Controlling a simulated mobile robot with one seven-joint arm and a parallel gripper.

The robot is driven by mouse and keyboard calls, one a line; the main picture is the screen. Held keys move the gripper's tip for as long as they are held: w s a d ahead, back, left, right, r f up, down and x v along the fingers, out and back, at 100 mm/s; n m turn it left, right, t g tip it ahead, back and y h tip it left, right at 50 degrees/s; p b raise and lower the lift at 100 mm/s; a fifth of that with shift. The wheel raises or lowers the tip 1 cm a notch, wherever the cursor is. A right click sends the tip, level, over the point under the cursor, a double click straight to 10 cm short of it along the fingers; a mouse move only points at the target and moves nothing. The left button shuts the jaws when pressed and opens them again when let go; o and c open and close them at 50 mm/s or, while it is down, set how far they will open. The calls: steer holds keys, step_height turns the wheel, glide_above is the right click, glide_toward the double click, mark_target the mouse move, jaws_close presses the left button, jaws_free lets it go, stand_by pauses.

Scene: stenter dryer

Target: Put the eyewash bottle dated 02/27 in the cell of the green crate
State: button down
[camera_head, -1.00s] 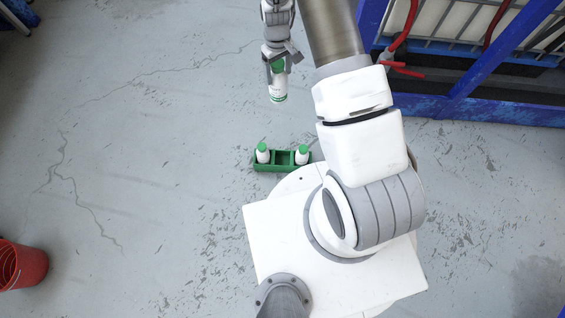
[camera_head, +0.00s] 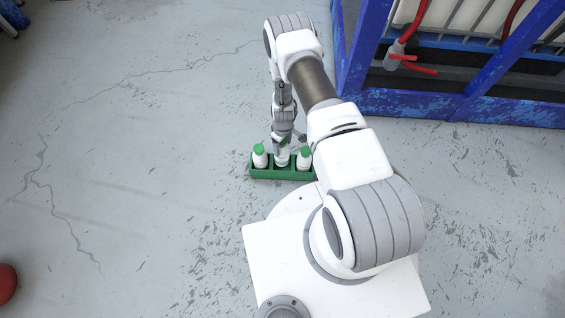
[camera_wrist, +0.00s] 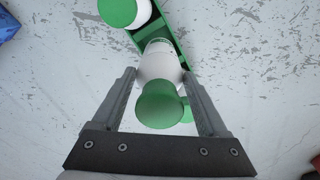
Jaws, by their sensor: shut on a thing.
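The green crate (camera_head: 262,174) stands on the floor beside my base. A white bottle with a green cap (camera_head: 260,157) is in its left cell, and another (camera_head: 304,158) is in its right cell. My gripper (camera_head: 283,142) is shut on a third white, green-capped eyewash bottle (camera_head: 283,158), held upright at the middle cell. I cannot tell whether its base touches the cell floor. In the wrist view the held bottle (camera_wrist: 158,66) is between the two fingers, over the crate (camera_wrist: 178,42). A neighbouring cap (camera_wrist: 118,10) is close by. No date is readable.
A blue-framed machine (camera_head: 460,105) with red pipes (camera_head: 405,60) stands at the upper right. A red round object (camera_head: 6,282) is cut off at the left edge. The floor left of the crate is clear.

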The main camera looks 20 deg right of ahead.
step_height(320, 180, down, 8)
steer(key=b, duration=0.3)
steer(key=shift+r, duration=0.2)
jaws_free()
